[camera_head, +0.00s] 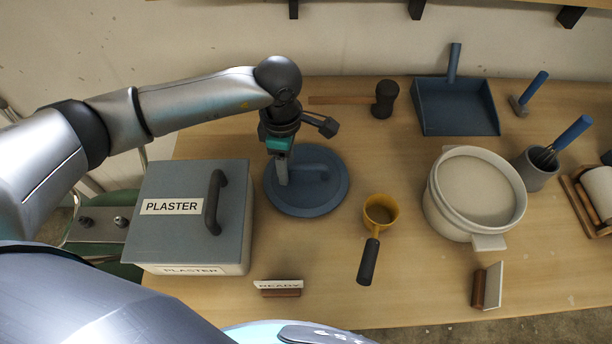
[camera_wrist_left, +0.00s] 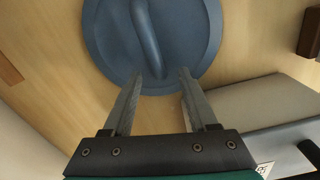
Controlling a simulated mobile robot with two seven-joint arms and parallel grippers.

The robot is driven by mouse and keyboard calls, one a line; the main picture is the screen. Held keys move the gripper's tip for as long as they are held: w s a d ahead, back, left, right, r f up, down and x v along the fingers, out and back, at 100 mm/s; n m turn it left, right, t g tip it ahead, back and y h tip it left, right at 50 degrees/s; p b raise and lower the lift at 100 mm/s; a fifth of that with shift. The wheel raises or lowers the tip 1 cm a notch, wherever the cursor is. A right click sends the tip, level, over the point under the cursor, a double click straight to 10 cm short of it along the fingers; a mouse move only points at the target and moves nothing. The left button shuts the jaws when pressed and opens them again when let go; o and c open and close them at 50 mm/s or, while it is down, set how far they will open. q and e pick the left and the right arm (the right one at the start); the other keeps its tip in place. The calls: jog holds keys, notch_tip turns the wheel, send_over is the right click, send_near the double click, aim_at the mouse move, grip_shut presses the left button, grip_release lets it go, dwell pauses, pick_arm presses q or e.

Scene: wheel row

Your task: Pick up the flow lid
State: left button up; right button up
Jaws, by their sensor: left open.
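The flow lid appears to be the round blue lid (camera_head: 328,196) with a bar handle, lying flat on the wooden table; no label on it is readable. It also shows in the left wrist view (camera_wrist_left: 110,40), its handle (camera_wrist_left: 146,30) rising from the middle. My left gripper (camera_head: 283,181) is over the lid's left part in the head view, pointing down. In the left wrist view my left gripper (camera_wrist_left: 172,73) has its fingers apart with nothing between them, near the handle's end. Whether the fingers touch the lid I cannot tell. My right gripper is not in view.
A grey box labelled PLASTER (camera_head: 170,228) stands close left of the lid. A yellow cup with a dark handle (camera_head: 380,212) and a white pot (camera_head: 440,205) are to the right. A mallet (camera_head: 385,100) and blue dustpan (camera_head: 455,108) lie behind. A READY sign (camera_head: 280,286) stands in front.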

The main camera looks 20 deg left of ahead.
pick_arm(q)
jog(key=shift+f, duration=0.7)
jog(key=shift+c, duration=0.3)
grip_shut()
